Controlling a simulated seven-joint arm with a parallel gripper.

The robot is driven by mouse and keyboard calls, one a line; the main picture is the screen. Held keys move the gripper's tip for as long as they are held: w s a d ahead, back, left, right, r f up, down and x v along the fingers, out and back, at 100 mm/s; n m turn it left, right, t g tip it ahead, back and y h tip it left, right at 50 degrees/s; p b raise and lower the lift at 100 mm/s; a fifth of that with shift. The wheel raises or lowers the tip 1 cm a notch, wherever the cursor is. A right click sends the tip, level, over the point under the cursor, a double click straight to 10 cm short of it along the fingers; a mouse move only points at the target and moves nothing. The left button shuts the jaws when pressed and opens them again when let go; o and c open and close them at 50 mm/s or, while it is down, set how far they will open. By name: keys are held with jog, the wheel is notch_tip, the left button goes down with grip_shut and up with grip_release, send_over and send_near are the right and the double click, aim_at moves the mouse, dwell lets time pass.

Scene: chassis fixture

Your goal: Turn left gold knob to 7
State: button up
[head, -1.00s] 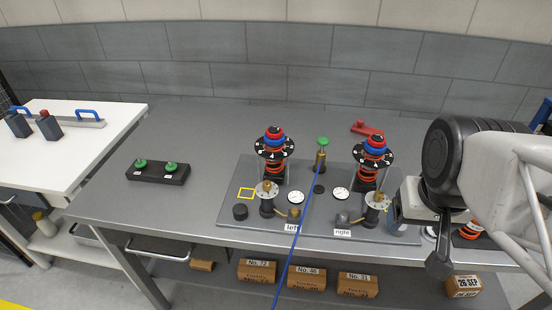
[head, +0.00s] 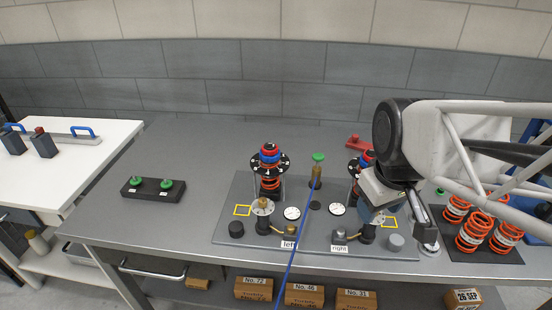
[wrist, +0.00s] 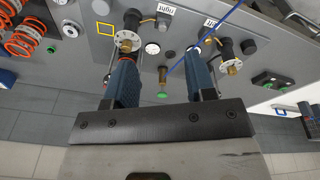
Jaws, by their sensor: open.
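The left gold knob (head: 263,203) stands upright on a pale marked disc (head: 258,211) on the left half of the fixture plate. In the wrist view the knob (wrist: 233,69) is right of my fingers, clear of them. The disc's numbers are too small to read. My gripper (head: 370,213) is open, over the right half of the plate, well to the right of the left knob. Its blue fingers (wrist: 162,72) are apart with nothing between them. The right gold knob (wrist: 126,46) shows beyond the left-hand finger in the wrist view; my gripper hides it in the head view.
A blue cable (head: 302,222) crosses the plate from the green-topped post (head: 318,165). A left spring tower (head: 269,172) stands behind the left knob. Gauges (head: 292,213) and a black cylinder (head: 236,229) flank it. Orange springs (head: 474,235) stand at right. The bench left of the plate is mostly clear.

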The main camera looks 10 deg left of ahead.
jog(key=w+a+f+n+g, duration=0.1)
jog(key=w+a+n, duration=0.7)
jog(key=a, duration=0.3)
jog(key=n+g, duration=0.1)
jog(key=n, duration=0.8)
send_over(263, 200)
notch_tip(263, 200, down, 4)
jog(key=shift+a+f, duration=0.1)
jog(key=shift+f, duration=3.9)
jog(key=c, duration=0.9)
